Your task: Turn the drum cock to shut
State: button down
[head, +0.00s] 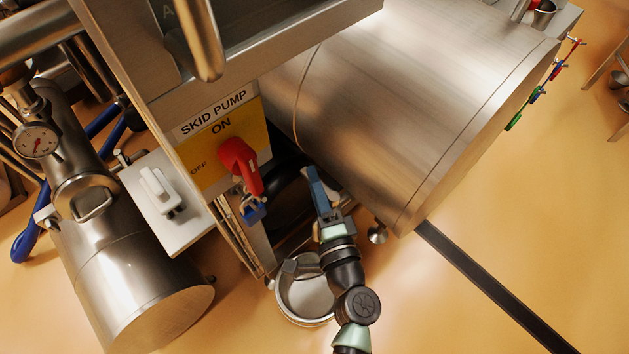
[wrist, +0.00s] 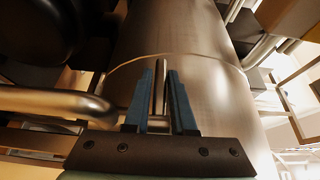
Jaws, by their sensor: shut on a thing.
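In the head view my gripper (head: 316,178), with blue fingers, reaches down under the large steel drum (head: 430,90), beside its left end. In the wrist view my gripper (wrist: 160,95) is shut on a thin upright metal lever (wrist: 159,85), which looks like the handle of the drum cock. The lever rises from a small fitting low between the fingers. A bent steel pipe (wrist: 55,103) runs in from the left to this spot. In the head view the lever is hidden by my gripper.
A red knob (head: 240,165) on the yellow SKID PUMP panel (head: 200,160) is close left of my gripper. A small blue handle (head: 253,211) is below it. A round steel pan (head: 300,297) is under my wrist. A steel vessel (head: 130,265) with a gauge (head: 37,140) stands left.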

jog(key=shift+w+d+r+h, duration=0.15)
jog(key=shift+d+h, duration=0.15)
jog(key=shift+d, duration=0.05)
jog(key=c, duration=1.1)
grip_release()
jog(key=shift+o, duration=0.4)
jog(key=shift+a, duration=0.1)
jog(key=shift+s, duration=0.3)
jog(key=v, duration=1.2)
jog(key=shift+d+b, duration=0.25)
jog(key=shift+b, duration=0.1)
jog(key=shift+s, duration=0.15)
